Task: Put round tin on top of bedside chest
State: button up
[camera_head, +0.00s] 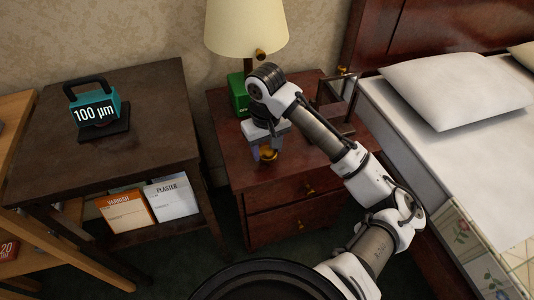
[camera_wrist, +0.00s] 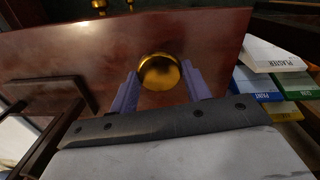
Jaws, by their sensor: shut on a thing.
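The round tin (camera_wrist: 160,72) is a shiny gold, rounded thing between the two purple fingers in the wrist view. In the head view the tin (camera_head: 268,154) shows as a small gold spot under my gripper (camera_head: 266,150), low over the bedside chest's top. My gripper (camera_wrist: 160,90) is shut on the tin. The bedside chest (camera_head: 250,178) is reddish-brown wood with drawers and stands beside the bed; its top (camera_wrist: 60,55) also fills much of the wrist view. I cannot tell whether the tin touches the chest top.
A lamp (camera_head: 246,25), a green box (camera_head: 238,93) and a dark framed stand (camera_head: 337,100) are on the chest behind my arm. A dark side table (camera_head: 150,110) stands left, with boxes on its lower shelf. The chest's front left is clear.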

aim_at(266, 152)
jog(key=shift+f, duration=1.05)
jog(key=shift+f, duration=0.15)
jog(key=o, duration=1)
jog(key=shift+c, duration=0.2)
notch_tip(266, 152, up, 12)
jog(key=p, duration=0.2)
jog(key=shift+a, duration=0.1)
